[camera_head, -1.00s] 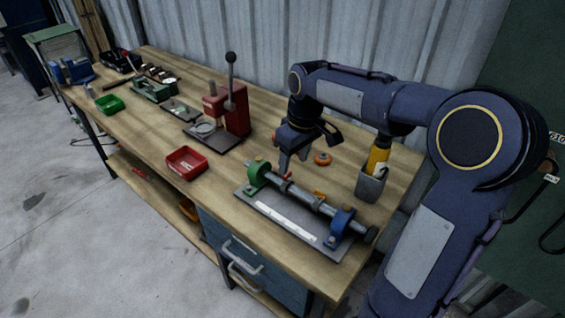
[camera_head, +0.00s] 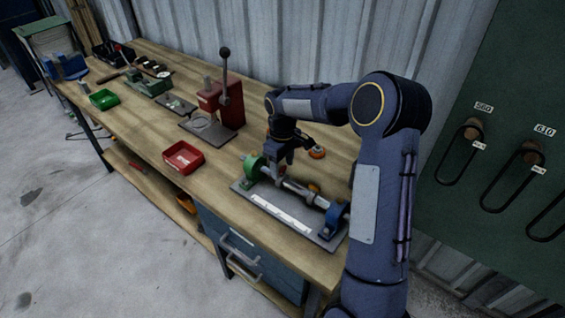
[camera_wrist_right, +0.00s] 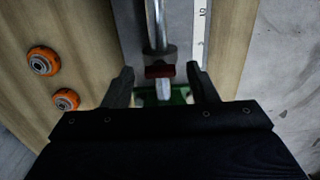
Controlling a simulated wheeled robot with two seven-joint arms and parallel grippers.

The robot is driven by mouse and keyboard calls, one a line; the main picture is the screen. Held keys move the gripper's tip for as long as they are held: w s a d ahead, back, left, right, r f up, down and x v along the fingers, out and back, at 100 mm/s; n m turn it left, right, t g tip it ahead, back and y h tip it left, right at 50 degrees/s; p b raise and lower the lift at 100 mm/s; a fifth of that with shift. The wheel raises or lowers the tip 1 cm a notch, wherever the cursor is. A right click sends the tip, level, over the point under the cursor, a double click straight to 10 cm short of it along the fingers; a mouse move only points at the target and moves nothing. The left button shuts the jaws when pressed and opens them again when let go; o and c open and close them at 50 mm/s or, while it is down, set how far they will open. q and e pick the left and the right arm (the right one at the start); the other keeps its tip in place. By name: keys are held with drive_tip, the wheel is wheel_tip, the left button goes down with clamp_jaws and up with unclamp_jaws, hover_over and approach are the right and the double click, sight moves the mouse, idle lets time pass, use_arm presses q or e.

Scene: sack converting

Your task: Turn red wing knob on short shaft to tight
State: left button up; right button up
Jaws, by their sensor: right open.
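The red wing knob (camera_wrist_right: 158,71) sits by a grey collar on the shaft (camera_wrist_right: 155,22) in the right wrist view. In the head view the gripper hides the knob. The shaft (camera_head: 298,188) lies between a green support (camera_head: 252,169) and a blue support (camera_head: 333,218) on a grey base plate (camera_head: 245,188). My right gripper (camera_head: 275,174) is over the green-support end. In the wrist view its open fingers (camera_wrist_right: 160,72) stand on either side of the knob, with gaps visible. My left gripper is not in view.
Two orange rollers (camera_wrist_right: 43,61) (camera_wrist_right: 66,99) lie beside the plate. A red tray (camera_head: 183,158), a red press (camera_head: 222,103) and a green tray (camera_head: 104,99) stand along the bench (camera_head: 150,130). Bare wood lies between the red tray and the plate.

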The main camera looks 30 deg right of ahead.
drive_tip(key=shift+f, duration=0.1)
drive_tip(key=shift+c, duration=0.3)
drive_tip(key=c, duration=0.9)
drive_tip(key=shift+m, duration=0.3)
drive_tip(key=m+b, duration=0.1)
drive_tip(key=m, duration=0.2)
drive_tip(key=shift+m, duration=0.3)
drive_tip(key=m+b, duration=0.1)
drive_tip(key=m, duration=0.3)
drive_tip(key=shift+m, duration=0.3)
drive_tip(key=m, duration=0.4)
drive_tip(key=shift+m, duration=0.3)
drive_tip(key=m, duration=0.4)
drive_tip(key=shift+m, duration=0.3)
